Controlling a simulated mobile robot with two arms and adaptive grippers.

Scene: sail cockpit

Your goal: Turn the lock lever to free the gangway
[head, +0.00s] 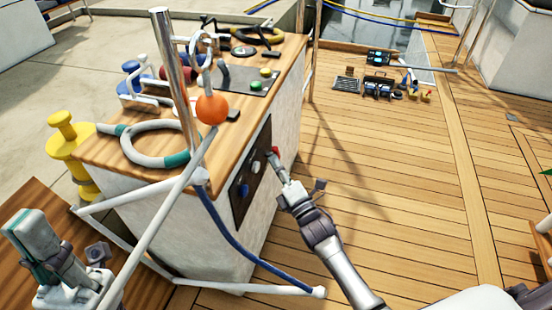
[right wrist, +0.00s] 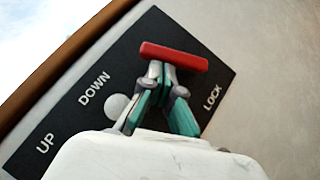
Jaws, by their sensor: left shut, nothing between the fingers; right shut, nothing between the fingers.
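The red lock lever (right wrist: 173,56) is a short bar lying slightly tilted across the black control panel (right wrist: 75,120), left of the word LOCK. In the head view the lever (head: 275,150) is a small red spot on the cabinet's side panel (head: 241,190). My right gripper (right wrist: 160,72) is shut and empty, its fingertips right at the lever's lower edge; I cannot tell whether they touch. In the head view the right gripper (head: 279,163) reaches the panel from the deck side. My left gripper (head: 32,232) is shut and empty at lower left. I cannot clearly identify the gangway.
A pale round button (right wrist: 118,107) sits by DOWN. The wooden cabinet top (head: 110,155) carries a ring-shaped rope (head: 160,160), an orange ball (head: 211,108) and other gear. White tubes (head: 150,225) and a blue rope (head: 235,243) stand before it. The deck (head: 390,190) is mostly clear.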

